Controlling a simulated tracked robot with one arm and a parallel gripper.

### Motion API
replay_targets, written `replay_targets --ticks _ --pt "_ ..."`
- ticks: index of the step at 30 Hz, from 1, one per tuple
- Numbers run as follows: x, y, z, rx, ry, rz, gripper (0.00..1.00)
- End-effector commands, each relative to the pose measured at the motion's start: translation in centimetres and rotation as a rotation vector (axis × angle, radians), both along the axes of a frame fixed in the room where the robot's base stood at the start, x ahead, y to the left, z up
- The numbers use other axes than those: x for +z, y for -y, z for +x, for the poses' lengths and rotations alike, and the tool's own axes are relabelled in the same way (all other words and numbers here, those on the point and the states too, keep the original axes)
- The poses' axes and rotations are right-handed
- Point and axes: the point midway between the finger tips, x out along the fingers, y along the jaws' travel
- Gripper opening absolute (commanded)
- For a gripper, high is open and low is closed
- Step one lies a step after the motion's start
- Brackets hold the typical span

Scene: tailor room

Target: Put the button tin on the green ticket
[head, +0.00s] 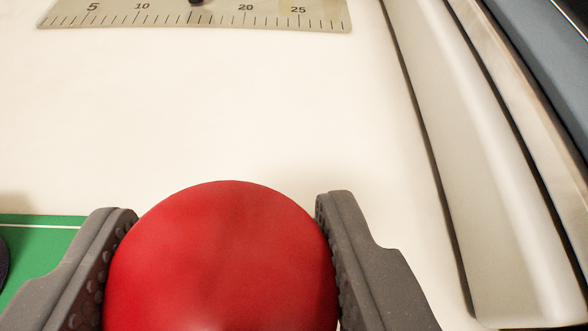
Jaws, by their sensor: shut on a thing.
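My gripper (228,208) is at the bottom of the head view, its two grey fingers shut on the sides of a smooth red domed thing (222,262). Its lower part is cut off by the frame, and I cannot tell from this view whether it is the button tin. A green flat surface (42,236) with a thin white line lies at the left edge, partly behind the left finger. It may be the green ticket, but only a corner of it shows.
A metal ruler (150,14) lies at the top, with a small dark thing (196,2) at its upper edge. A dark rounded thing (3,260) shows at the left edge on the green. A long pale raised body (470,150) runs down the right. The cream surface (210,110) between is clear.

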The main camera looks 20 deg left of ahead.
Motion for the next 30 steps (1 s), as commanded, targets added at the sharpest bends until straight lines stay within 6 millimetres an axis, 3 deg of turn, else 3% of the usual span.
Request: replay_targets --ticks 6,13,24,25,27,30 --pt "-0.3 0.0 1.3 0.001 -0.001 0.0 0.25" --pt "-3.5 0.1 1.1 -0.004 0.0 0.0 0.25" --pt "-3.8 0.1 1.1 -0.003 0.001 0.0 0.25" --pt "-3.7 0.1 1.1 -0.003 0.001 0.0 0.56" --pt "-3.7 0.1 1.1 -0.003 0.0 0.0 0.72" --pt "-3.7 0.1 1.1 -0.003 0.0 0.0 0.72"
